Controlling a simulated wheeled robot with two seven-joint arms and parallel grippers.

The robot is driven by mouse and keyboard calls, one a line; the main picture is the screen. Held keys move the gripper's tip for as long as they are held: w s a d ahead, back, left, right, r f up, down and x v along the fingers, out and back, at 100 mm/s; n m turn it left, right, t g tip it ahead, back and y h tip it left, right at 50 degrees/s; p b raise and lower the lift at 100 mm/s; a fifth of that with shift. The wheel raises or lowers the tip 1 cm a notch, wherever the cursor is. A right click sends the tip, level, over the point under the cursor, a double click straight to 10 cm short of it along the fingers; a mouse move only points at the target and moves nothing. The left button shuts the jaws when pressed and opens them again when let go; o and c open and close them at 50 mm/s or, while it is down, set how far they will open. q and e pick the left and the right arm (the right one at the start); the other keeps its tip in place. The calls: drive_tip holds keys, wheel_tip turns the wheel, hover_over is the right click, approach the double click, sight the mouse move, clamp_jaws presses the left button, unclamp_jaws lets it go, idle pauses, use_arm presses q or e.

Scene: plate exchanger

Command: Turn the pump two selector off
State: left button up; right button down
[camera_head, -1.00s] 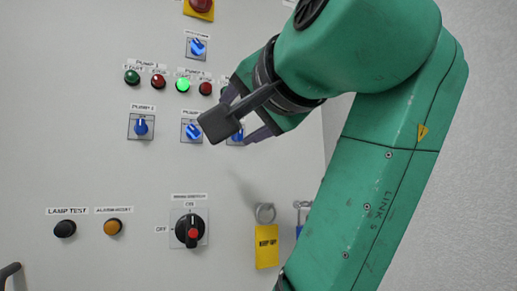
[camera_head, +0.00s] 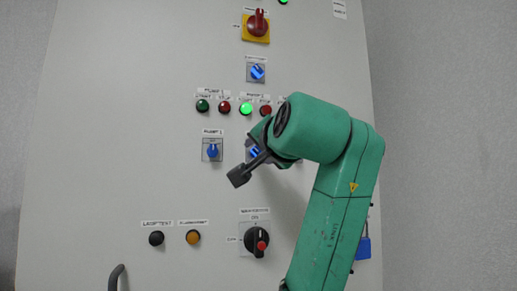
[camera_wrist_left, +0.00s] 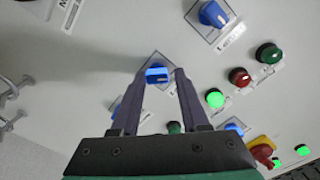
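The pump two selector (camera_head: 255,152) is a blue knob on a square plate, in the middle row of the grey panel, partly hidden by my arm. In the left wrist view the blue knob (camera_wrist_left: 157,75) sits between the fingertips. My left gripper (camera_head: 252,146) is at this selector, its fingers mostly hidden in the head view. In the left wrist view, my left gripper (camera_wrist_left: 161,80) has its fingers apart on either side of the knob, with small gaps visible. The knob looks tilted in the head view. My right gripper is not in view.
The pump one selector (camera_head: 212,150) is left of it. Green and red buttons, one lit green (camera_head: 246,109), sit above, with another blue selector (camera_head: 257,72) higher. A blue padlock (camera_head: 363,246) hangs at right.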

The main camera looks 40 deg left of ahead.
use_arm(q)
drive_tip(key=shift+w+d, duration=0.1)
drive_tip(key=shift+w, duration=0.05)
clamp_jaws()
drive_tip(key=shift+w, duration=0.15)
drive_tip(key=shift+r, duration=0.1)
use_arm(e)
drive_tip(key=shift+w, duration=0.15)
use_arm(q)
drive_tip(key=shift+m, duration=0.4)
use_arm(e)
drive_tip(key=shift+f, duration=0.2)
use_arm(q)
drive_tip(key=m+b, duration=0.1)
drive_tip(key=m, duration=0.2)
drive_tip(key=shift+m+b, duration=0.35)
drive_tip(key=shift+m, duration=0.05)
drive_tip(key=shift+m+b, duration=0.55)
drive_tip(key=shift+m, duration=1.45)
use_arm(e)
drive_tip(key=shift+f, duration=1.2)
